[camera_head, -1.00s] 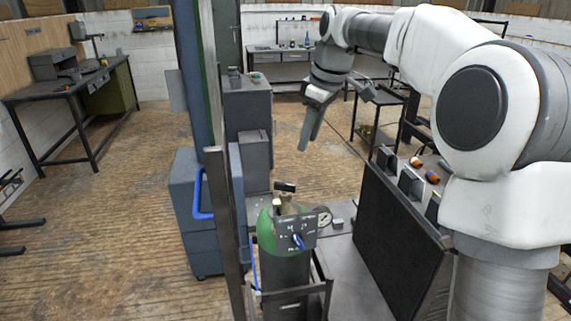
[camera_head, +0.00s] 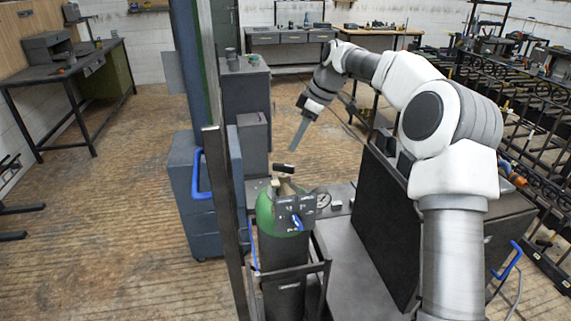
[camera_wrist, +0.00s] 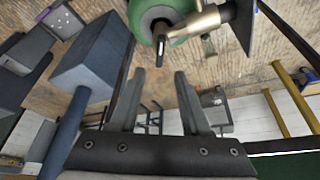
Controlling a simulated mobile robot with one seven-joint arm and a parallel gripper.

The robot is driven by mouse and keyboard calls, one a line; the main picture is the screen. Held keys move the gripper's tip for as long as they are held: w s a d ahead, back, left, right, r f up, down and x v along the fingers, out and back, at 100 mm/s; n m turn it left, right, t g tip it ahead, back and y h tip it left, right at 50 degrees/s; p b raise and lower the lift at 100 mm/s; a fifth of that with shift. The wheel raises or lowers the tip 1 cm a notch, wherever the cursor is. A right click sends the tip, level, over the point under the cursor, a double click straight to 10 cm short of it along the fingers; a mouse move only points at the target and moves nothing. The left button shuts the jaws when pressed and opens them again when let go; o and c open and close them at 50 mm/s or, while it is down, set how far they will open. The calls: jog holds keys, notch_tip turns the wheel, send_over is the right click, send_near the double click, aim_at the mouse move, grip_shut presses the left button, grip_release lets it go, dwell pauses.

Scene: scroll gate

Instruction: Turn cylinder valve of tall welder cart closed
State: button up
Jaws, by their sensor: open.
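The tall welder cart carries a green-topped gas cylinder (camera_head: 265,215) with a dark lower body, standing upright left of centre in the head view. Its cylinder valve (camera_head: 287,168) is a small dark handle on top, above a gauge and a grey plate with a blue knob. In the wrist view, the green cylinder top (camera_wrist: 148,14), brass valve body (camera_wrist: 200,20) and dark valve handle (camera_wrist: 160,32) are at the top. My gripper (camera_head: 293,149) is open and empty, just above the valve in the head view; its fingertips (camera_wrist: 160,73) point toward the handle without visible contact.
A vertical post (camera_head: 222,210) and blue-grey cabinets (camera_head: 187,185) stand left of the cylinder. A large dark panel (camera_head: 372,228) rises from the cart at right. Dark racks (camera_head: 520,130) stand farther right. The floor (camera_head: 110,220) at left is open.

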aim_at(284, 165)
jog(key=x, duration=0.9)
grip_shut()
